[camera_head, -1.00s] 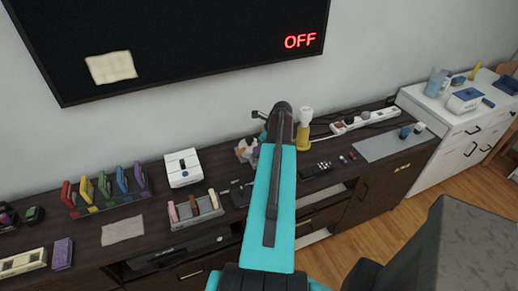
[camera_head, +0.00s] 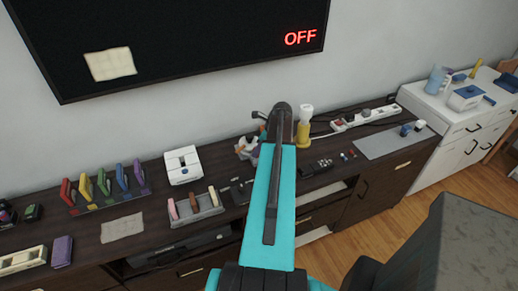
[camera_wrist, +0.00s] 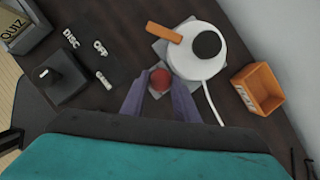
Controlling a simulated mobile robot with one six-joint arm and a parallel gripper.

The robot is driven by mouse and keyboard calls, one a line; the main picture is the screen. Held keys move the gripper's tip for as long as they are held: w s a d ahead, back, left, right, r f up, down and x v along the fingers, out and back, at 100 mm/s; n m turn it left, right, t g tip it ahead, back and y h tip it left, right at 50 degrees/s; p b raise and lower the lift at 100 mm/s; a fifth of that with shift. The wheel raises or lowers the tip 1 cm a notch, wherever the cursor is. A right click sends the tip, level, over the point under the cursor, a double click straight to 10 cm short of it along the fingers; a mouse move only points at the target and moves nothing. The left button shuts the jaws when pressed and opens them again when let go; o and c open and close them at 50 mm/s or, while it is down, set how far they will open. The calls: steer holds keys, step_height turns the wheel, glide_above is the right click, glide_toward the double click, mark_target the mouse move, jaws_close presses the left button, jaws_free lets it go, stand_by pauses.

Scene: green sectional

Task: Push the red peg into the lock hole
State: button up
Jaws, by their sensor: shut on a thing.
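In the wrist view, the round red top of the peg (camera_wrist: 160,78) shows between the two purple-grey fingers of my gripper (camera_wrist: 160,88). The fingers are shut on it. A small grey plate (camera_wrist: 155,98) shows around and below the peg. The lock hole cannot be made out, so I cannot tell how deep the peg sits. In the head view my own arm hides the gripper and the peg.
Close by in the wrist view are a white round object (camera_wrist: 186,62) with an orange handle and a cord, an orange box (camera_wrist: 257,88) and a black knob box (camera_wrist: 58,82). In the head view, a dark cabinet (camera_head: 215,222) carries several small items.

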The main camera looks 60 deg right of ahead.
steer(key=shift+f, duration=0.15)
steer(key=o, duration=1.2)
steer(key=shift+s, duration=0.1)
steer(key=shift+b+v, duration=1.75)
steer(key=shift+v, duration=5.15)
